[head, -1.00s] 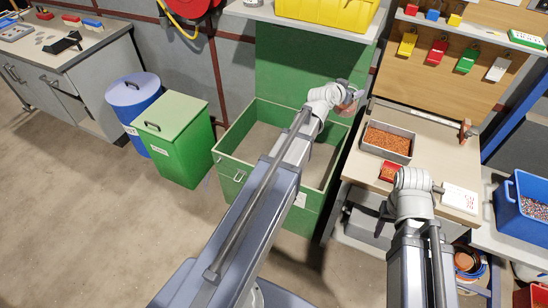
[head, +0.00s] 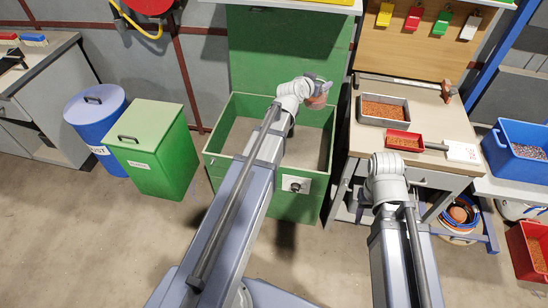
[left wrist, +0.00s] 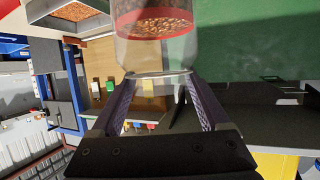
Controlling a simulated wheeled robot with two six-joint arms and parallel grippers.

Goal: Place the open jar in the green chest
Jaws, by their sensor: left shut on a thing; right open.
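My left gripper (head: 318,82) is shut on a clear jar (head: 317,101) with reddish-brown contents, above the back right part of the green chest (head: 212,165). In the left wrist view, the jar (left wrist: 155,58) is between the fingertips (left wrist: 160,77); its far end has a red band and shows copper-coloured granules. The jar's mouth is hard to make out. The chest's lid (head: 290,45) stands raised at the back, and its pale inside floor shows. My right gripper is hidden behind its own arm, in front of the workbench.
A closed green bin (head: 150,165) and a blue barrel (head: 93,112) stand left of the chest. The workbench (head: 440,112) at right bears a grey tray (head: 384,110) of granules and a red scoop (head: 404,141). Blue (head: 515,158) and red crates (head: 527,250) are further right.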

